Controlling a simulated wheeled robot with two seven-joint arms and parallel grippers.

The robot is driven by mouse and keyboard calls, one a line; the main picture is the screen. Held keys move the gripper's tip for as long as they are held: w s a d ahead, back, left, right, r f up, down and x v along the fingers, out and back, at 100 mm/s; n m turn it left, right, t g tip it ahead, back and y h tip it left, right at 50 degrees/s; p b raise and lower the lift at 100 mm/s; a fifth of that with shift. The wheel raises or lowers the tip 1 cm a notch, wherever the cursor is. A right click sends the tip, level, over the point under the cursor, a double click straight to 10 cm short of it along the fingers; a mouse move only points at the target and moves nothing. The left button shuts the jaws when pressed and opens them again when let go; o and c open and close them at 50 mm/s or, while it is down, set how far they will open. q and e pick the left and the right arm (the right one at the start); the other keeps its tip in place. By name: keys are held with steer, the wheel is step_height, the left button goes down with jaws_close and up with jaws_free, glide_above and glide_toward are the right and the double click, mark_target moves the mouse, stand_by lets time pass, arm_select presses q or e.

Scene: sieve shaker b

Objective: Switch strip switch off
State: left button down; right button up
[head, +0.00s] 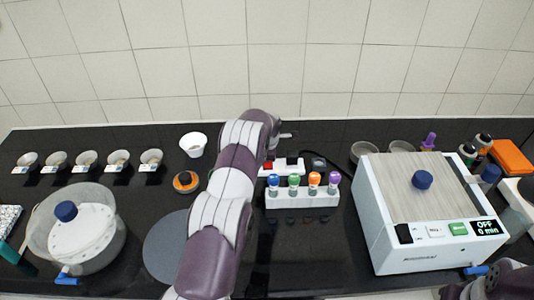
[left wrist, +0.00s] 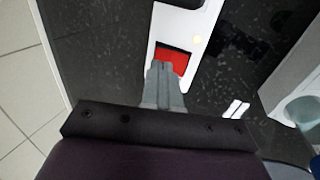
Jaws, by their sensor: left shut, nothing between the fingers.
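A white power strip (head: 292,165) lies on the black counter behind the vial rack, partly hidden by my left arm. Its red switch (head: 268,165) shows just right of the arm. In the left wrist view the red switch (left wrist: 173,62) sits in the end of the white strip (left wrist: 183,25), with a small pale yellow spot beside it. My left gripper (left wrist: 162,68) is shut and empty, its fingertips over the near edge of the switch. I cannot tell whether they touch it. In the head view the left gripper (head: 288,135) is mostly hidden behind its wrist. The right gripper's fingers do not show.
A white rack (head: 300,199) with coloured-cap vials stands in front of the strip. A sieve shaker (head: 408,240) on the right reads "OFF 0 min". An orange-topped item (head: 186,181), a white cup (head: 193,144) and several small bowls are left. A tiled wall closes the back.

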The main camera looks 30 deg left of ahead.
arm_select(q)
steer(key=shift+x, duration=0.75)
steer(key=shift+a, duration=0.15)
steer(key=shift+s, duration=0.1)
steer(key=f+b, duration=0.1)
steer(key=b, duration=0.2)
steer(key=shift+f+b, duration=0.35)
steer(key=shift+r+p, duration=0.7)
steer(key=shift+p, duration=0.1)
steer(key=shift+f, duration=0.1)
